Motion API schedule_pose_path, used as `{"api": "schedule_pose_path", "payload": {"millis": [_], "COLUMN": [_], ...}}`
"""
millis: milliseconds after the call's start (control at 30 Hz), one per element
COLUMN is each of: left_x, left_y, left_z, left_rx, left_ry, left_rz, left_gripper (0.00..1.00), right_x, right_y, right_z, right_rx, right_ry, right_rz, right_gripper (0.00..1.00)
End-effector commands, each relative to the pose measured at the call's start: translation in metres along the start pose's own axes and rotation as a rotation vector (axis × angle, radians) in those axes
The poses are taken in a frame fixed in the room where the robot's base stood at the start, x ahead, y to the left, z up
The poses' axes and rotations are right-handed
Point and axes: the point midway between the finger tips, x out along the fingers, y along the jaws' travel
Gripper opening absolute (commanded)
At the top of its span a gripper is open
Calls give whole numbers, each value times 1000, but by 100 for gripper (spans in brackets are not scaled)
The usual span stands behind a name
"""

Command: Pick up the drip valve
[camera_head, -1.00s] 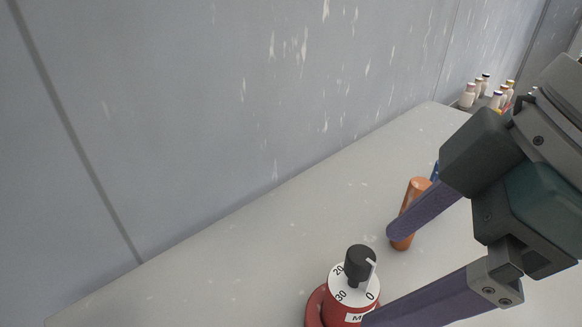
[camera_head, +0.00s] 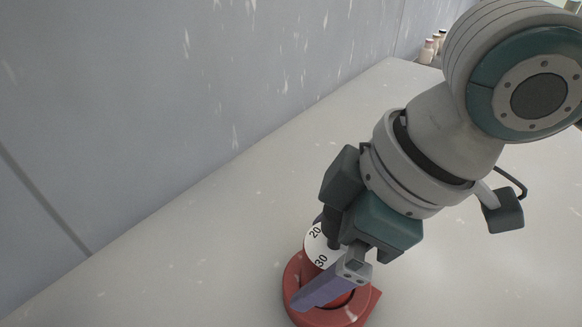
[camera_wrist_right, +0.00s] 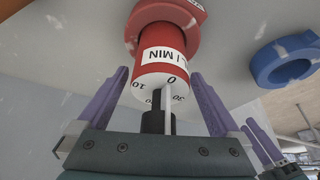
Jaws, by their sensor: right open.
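The drip valve (camera_head: 316,246) is a red cylinder with a white numbered dial and a black knob. It stands in a red ring-shaped base (camera_head: 366,302) on the grey table. It also shows in the right wrist view (camera_wrist_right: 158,56), where its label reads L/MIN. My right gripper (camera_head: 308,262) is open, with one purple finger on each side of the valve's dial end. In the right wrist view, gaps show between both fingers and the valve. In that view, purple fingers at the lower right seem to be my left gripper (camera_wrist_right: 263,141), and its opening is unclear.
A blue ring-shaped holder (camera_wrist_right: 286,61) lies on the table beside the red base in the right wrist view. Small pale bottles (camera_head: 427,50) stand at the far back right. A grey wall (camera_head: 130,110) runs behind the table (camera_head: 180,255); the table's left part is clear.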

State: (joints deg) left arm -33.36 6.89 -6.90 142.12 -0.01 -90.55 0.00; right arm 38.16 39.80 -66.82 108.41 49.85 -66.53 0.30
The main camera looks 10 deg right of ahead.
Motion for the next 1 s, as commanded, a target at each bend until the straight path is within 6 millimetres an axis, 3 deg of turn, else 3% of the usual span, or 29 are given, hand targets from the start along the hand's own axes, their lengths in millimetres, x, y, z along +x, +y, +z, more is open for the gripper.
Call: {"api": "schedule_pose_path", "payload": {"millis": [167,1000], "left_x": [0,0], "left_y": [0,0], "left_z": [-1,-1], "left_rx": [0,0], "left_ry": [2,3], "left_rz": [0,-1], "left_gripper": [50,50], "right_x": [0,0], "right_y": [0,0], "right_z": [0,0], "right_rx": [0,-1], "right_ry": [0,0], "right_rz": [0,0], "right_gripper": [100,7]}}
